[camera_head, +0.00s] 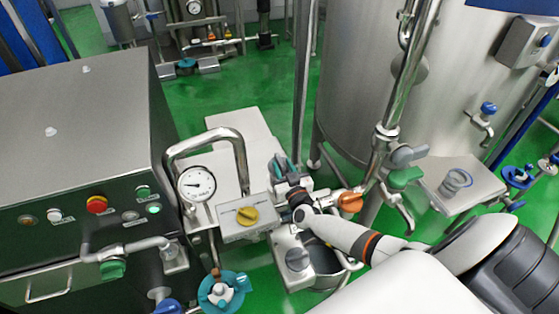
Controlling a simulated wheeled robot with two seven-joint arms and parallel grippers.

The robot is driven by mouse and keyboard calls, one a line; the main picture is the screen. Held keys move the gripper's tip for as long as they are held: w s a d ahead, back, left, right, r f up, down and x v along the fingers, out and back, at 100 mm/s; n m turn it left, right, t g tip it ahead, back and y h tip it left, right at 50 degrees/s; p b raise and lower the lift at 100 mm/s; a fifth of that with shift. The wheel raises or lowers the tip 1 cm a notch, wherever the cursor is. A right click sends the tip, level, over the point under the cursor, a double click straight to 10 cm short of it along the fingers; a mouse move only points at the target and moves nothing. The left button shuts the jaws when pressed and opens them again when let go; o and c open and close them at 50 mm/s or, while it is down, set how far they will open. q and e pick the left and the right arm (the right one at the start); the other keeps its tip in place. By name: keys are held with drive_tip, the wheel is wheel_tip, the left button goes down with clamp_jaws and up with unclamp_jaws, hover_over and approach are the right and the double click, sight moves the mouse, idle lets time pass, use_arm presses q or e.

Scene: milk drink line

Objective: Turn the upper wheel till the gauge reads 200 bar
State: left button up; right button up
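The round white pressure gauge (197,184) stands at the left end of a bent steel pipe. Its dark needle shows, but its figures are too small to read. A teal wheel (279,162) shows partly behind my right gripper (286,181), which reaches in from the lower right. The gripper is at this wheel and hides part of it; contact and finger opening cannot be made out. A second teal wheel (222,291) with an orange-brown stem sits lower, near the bottom edge. My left gripper is not in view.
A steel cabinet with a red button (97,205) stands at left. A yellow knob (247,215) on a grey box is just left of my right gripper. An orange valve handle (350,201) and steel pipe (400,90) are close on its right. A large tank (350,90) stands behind.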

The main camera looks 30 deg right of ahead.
sight(279, 160)
drive_tip(key=shift+x, duration=1.75)
clamp_jaws()
drive_tip(key=shift+a, duration=0.1)
